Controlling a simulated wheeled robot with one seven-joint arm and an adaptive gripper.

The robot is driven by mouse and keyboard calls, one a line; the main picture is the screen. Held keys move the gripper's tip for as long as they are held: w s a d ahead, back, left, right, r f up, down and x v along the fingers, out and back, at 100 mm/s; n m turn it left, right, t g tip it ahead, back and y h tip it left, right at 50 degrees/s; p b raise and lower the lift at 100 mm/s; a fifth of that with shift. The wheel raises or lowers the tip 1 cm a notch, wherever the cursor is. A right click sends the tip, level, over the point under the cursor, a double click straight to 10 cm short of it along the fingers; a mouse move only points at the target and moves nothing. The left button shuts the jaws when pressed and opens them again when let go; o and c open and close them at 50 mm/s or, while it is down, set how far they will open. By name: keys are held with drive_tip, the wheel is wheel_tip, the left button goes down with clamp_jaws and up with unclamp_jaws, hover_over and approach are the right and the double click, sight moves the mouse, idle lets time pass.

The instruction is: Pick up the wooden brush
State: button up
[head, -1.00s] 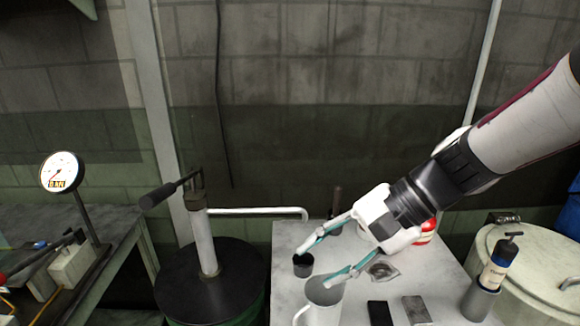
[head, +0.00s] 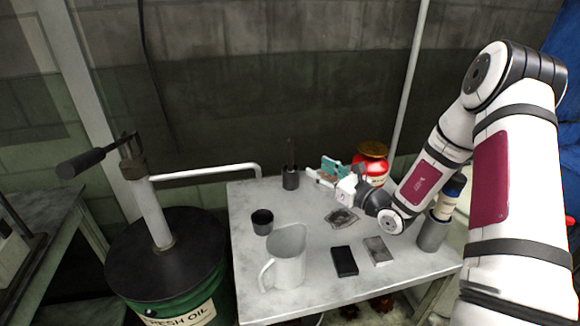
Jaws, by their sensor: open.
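A thin brown stick-like handle (head: 291,153), likely the wooden brush, stands upright in a small dark cup (head: 291,180) at the back of the grey table (head: 250,203). Its lower end is hidden in the cup. My gripper (head: 318,170) is open and empty. It is just to the right of the cup, with its fingers pointing left towards it. I cannot tell whether a fingertip touches the cup.
A red container (head: 372,168) stands behind my gripper. A dark cup (head: 262,222), a grey jug (head: 287,258), a black block (head: 344,261) and a grey block (head: 378,250) are on the table. A green oil drum (head: 180,295) with a pump stands left.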

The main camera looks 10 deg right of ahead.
sight(293, 154)
drive_tip(key=x, duration=1.3)
drive_tip(key=shift+w+a+f, duration=0.1)
drive_tip(key=shift+w+f, duration=0.05)
drive_tip(key=shift+w, duration=0.05)
clamp_jaws()
